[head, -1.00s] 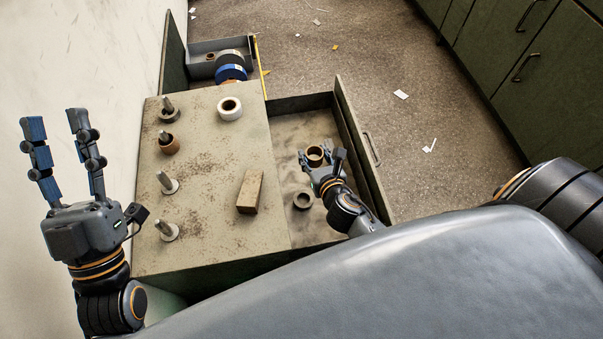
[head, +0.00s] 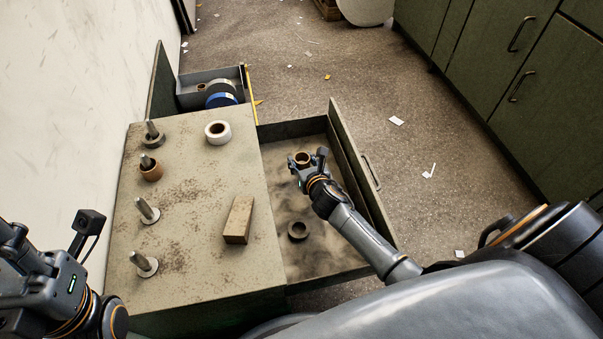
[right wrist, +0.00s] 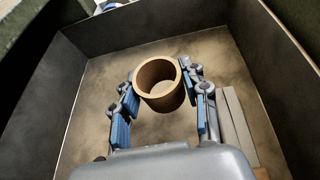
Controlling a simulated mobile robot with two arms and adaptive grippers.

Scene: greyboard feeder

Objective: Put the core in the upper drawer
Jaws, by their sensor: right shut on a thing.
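My right gripper (head: 306,165) is shut on a brown cardboard core (head: 301,158). The right wrist view shows the core (right wrist: 163,103) between its blue-padded fingers (right wrist: 158,84). Gripper and core are over or inside the open drawer (head: 276,185) on the right side of the cabinet; the gap to its floor is hard to judge. A second, darker core (head: 298,230) lies on the drawer floor nearer me. My left gripper (head: 45,280) is at the left edge, and its fingers are not clearly seen.
The cabinet top (head: 190,210) carries several metal pegs, one with a brown core (head: 151,171) around it. A white tape roll (head: 217,132) and a wooden block (head: 238,220) also stand there.

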